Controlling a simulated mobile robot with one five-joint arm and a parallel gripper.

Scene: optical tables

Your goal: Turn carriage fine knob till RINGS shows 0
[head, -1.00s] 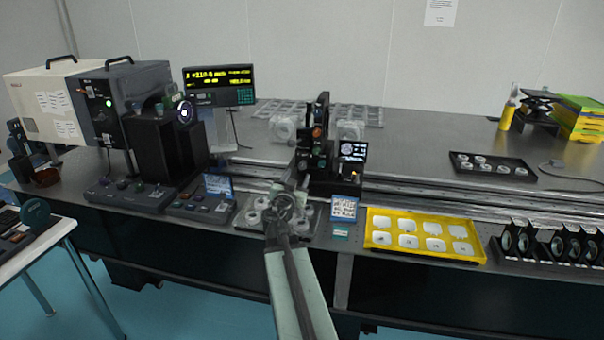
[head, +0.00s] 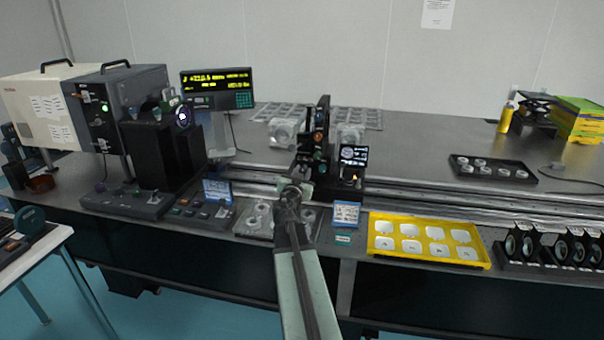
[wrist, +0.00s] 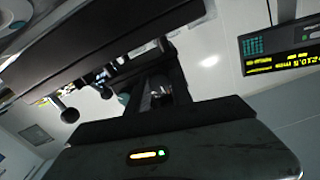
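The carriage (head: 318,140) is a black upright mount on the rail at the middle of the table, with small knobs on its near side. I cannot tell which one is the fine knob. A small dark screen (head: 353,154) with a round pattern stands just right of it; its text is too small to read. A larger readout (head: 217,88) with yellow digits, near 210.5, stands at the back left. It also shows in the wrist view (wrist: 283,55). My gripper (head: 293,188) is just in front of the carriage's foot, low and slightly left. Its fingers are not clear, and contact cannot be told.
A yellow tray (head: 480,262) of white pieces lies right of my arm, with lens holders (head: 560,246) beyond it. A grey plate (head: 243,226) and a control box (head: 190,212) are on the left. A black tray (head: 528,180) lies back right.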

